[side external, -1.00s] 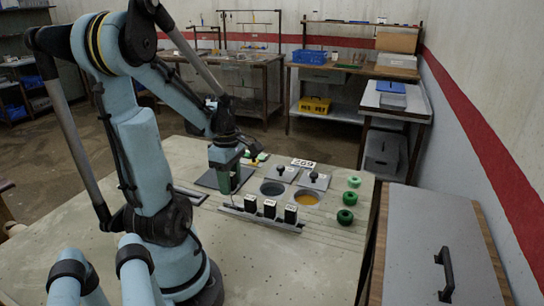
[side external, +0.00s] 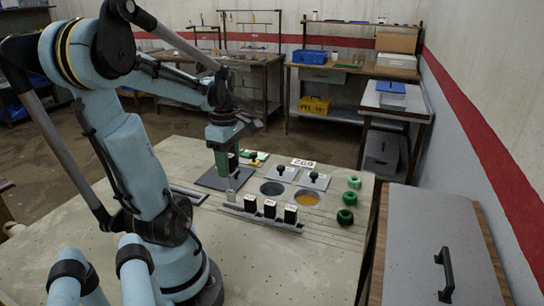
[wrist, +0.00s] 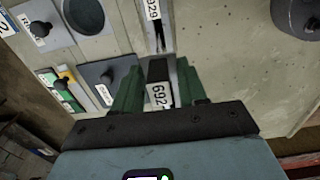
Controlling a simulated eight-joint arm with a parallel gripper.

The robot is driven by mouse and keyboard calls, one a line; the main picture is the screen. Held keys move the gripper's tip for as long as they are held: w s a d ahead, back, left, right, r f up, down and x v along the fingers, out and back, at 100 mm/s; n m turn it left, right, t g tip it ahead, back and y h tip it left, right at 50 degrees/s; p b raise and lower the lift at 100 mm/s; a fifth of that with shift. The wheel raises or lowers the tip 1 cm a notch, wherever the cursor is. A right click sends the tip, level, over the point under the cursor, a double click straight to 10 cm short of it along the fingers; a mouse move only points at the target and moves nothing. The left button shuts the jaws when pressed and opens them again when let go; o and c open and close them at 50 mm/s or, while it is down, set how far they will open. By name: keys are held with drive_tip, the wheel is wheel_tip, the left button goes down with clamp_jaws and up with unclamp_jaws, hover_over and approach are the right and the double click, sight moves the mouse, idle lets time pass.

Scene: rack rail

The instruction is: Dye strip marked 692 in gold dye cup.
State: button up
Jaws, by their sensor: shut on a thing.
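My gripper (side external: 226,168) is shut on the strip marked 692 (wrist: 158,94), whose dark top and white label show between the green fingers in the wrist view. In the side view a pale grey piece (side external: 231,196) shows under the fingers, near the left end of the rail; whether it touches the rail I cannot tell. The gold dye cup (side external: 306,198) is open, to the right of my gripper. A dark grey-blue dye cup (side external: 272,188) lies between them; a round grey cup also shows in the wrist view (wrist: 84,14).
Two square lids with black knobs (side external: 314,181) lie behind the cups. Green rings (side external: 346,198) stand at the right. A sign with 692 (side external: 303,163) appears upside down. A dark plate (side external: 225,180) lies behind my gripper.

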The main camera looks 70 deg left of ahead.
drive_tip(key=w+d+r+m, duration=0.1)
drive_tip(key=w+d+m, duration=0.2)
drive_tip(key=w+m, duration=0.6)
drive_tip(key=w, duration=1.2)
drive_tip(key=shift+d, duration=0.15)
wheel_tip(320, 180, down, 10)
drive_tip(key=shift+f, duration=0.15)
idle(2.7)
